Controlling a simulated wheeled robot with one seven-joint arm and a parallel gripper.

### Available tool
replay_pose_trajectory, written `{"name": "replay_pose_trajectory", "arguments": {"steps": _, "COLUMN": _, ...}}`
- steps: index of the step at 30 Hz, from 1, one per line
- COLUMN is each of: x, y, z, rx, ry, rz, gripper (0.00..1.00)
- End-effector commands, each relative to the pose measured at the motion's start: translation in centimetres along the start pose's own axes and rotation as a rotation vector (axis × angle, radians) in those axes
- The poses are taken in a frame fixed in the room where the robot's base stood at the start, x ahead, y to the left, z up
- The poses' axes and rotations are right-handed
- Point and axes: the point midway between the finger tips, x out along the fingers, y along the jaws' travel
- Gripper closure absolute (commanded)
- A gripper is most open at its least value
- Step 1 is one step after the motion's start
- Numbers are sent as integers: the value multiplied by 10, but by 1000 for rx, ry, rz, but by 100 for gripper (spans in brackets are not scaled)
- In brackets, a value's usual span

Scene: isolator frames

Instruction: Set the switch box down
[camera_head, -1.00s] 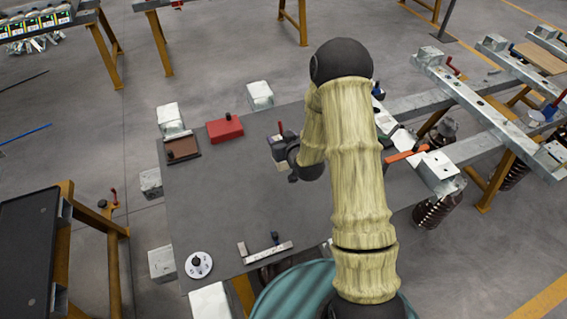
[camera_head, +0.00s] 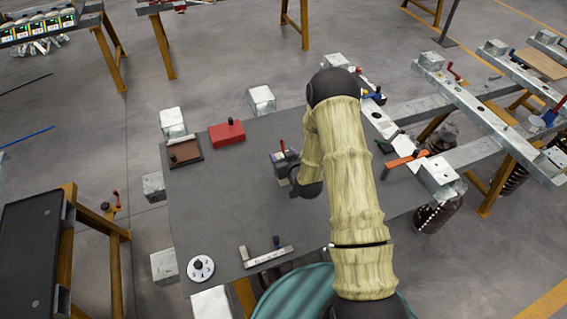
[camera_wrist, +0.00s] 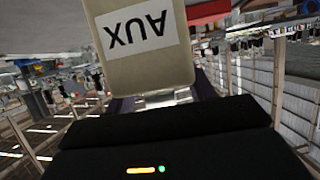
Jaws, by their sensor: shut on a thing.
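The switch box (camera_head: 283,161) is a small grey box with a red lever on top. It is over the middle of the dark table (camera_head: 215,190) in the head view. In the wrist view the switch box (camera_wrist: 145,45) fills the upper middle, and its white AUX label reads upside down. My gripper (camera_head: 294,175) is shut on it from its near right side.
A red box (camera_head: 227,132) and a brown tray (camera_head: 184,152) stand at the table's far left. A white round dial (camera_head: 200,268) and a metal bar (camera_head: 268,257) lie near the front edge. An orange-handled tool (camera_head: 404,159) is at right. The table left of the switch box is clear.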

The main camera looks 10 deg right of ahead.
Motion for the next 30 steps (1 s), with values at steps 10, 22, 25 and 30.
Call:
{"name": "replay_pose_trajectory", "arguments": {"steps": 10, "x": 11, "y": 0, "z": 28, "rx": 1, "ry": -1, "rz": 0, "gripper": 100}}
{"name": "replay_pose_trajectory", "arguments": {"steps": 22, "x": 16, "y": 0, "z": 38, "rx": 0, "ry": 2, "rz": 0, "gripper": 100}}
{"name": "replay_pose_trajectory", "arguments": {"steps": 25, "x": 17, "y": 0, "z": 40, "rx": 0, "ry": 2, "rz": 0, "gripper": 100}}
{"name": "replay_pose_trajectory", "arguments": {"steps": 30, "x": 16, "y": 0, "z": 41, "rx": 0, "ry": -1, "rz": 0, "gripper": 24}}
